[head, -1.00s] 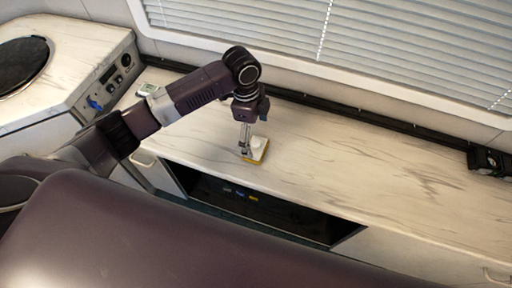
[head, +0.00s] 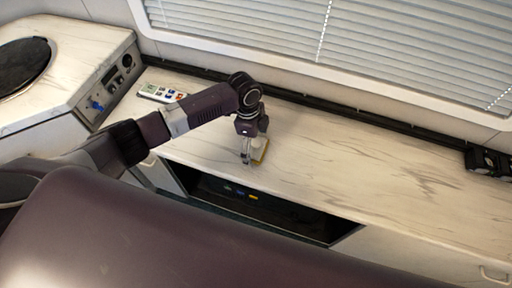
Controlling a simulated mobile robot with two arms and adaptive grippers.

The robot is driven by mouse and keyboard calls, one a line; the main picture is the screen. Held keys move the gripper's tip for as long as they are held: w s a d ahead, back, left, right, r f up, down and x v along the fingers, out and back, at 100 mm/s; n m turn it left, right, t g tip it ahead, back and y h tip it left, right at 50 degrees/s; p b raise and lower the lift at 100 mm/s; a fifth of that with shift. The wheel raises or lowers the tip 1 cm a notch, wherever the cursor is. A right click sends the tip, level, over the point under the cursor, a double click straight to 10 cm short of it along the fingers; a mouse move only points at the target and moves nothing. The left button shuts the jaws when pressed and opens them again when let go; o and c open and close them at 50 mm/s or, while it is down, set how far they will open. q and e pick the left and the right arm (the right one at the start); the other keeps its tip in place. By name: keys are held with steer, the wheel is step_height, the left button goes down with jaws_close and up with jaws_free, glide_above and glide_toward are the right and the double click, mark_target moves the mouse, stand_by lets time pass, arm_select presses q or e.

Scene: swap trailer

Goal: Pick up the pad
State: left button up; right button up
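The pad (head: 259,153) is a small yellow-edged piece with a pale top, at the front edge of the marble-look counter (head: 330,165). My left gripper (head: 246,161) points down at the pad's left side and hides part of it. The fingers are small here, and I cannot tell whether they are open or shut, or whether they touch the pad. My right gripper is not in view.
A white remote-like device (head: 161,93) lies at the back left of the counter. A dark open shelf (head: 265,208) is below the front edge. A black object (head: 487,160) stands at the far right.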

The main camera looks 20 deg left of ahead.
mark_target(256, 142)
arm_select(q)
steer(key=c, duration=1.2)
steer(key=shift+r, duration=0.1)
step_height(256, 142, up, 20)
steer(key=b, duration=0.1)
steer(key=shift+b, duration=0.3)
